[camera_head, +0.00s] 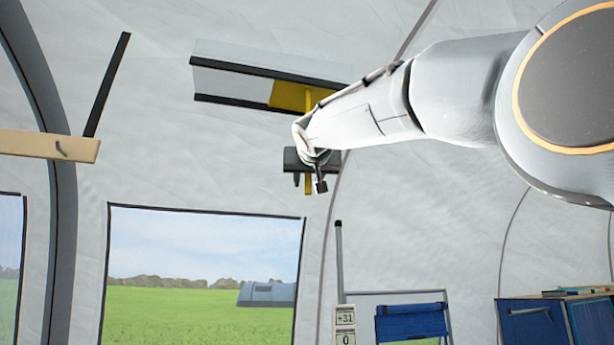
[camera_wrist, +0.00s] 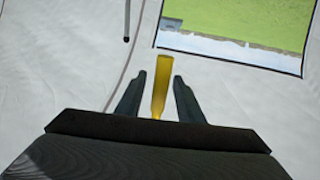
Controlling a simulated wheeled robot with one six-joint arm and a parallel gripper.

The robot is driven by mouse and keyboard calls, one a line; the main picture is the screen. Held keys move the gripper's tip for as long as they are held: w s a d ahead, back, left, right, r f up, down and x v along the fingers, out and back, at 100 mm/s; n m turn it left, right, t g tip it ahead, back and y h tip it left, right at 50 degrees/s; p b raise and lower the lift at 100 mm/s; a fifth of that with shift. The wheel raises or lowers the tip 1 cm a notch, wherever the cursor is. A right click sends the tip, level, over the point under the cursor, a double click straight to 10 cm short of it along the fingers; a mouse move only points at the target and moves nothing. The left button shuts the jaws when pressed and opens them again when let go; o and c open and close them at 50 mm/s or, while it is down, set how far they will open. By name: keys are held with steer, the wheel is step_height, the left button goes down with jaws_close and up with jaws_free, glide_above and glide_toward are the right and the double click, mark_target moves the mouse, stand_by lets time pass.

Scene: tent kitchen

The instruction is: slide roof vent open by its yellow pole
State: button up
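The roof vent (camera_head: 235,82) is up on the tent wall, a pale opening between two dark rails. A yellow panel (camera_head: 285,95) sits toward its right end, partly hidden by my arm. The yellow pole (camera_head: 309,187) hangs down from it; its middle is hidden behind my arm and gripper. My gripper (camera_head: 309,184) is at the pole's lower part. In the wrist view the pole (camera_wrist: 160,88) stands between the two fingers of my gripper (camera_wrist: 159,76), with a gap on each side. The fingers are open and not closed on it.
A window (camera_head: 200,262) is below the vent. A wooden bar (camera_head: 45,146) is at the left. A blue chair (camera_head: 412,321) and a blue cabinet (camera_head: 535,322) stand at the lower right. The wall around the pole looks clear.

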steer(key=shift+w+a+p, duration=0.1)
steer(key=shift+w+p, duration=0.3)
steer(key=shift+w, duration=0.7)
jaws_close()
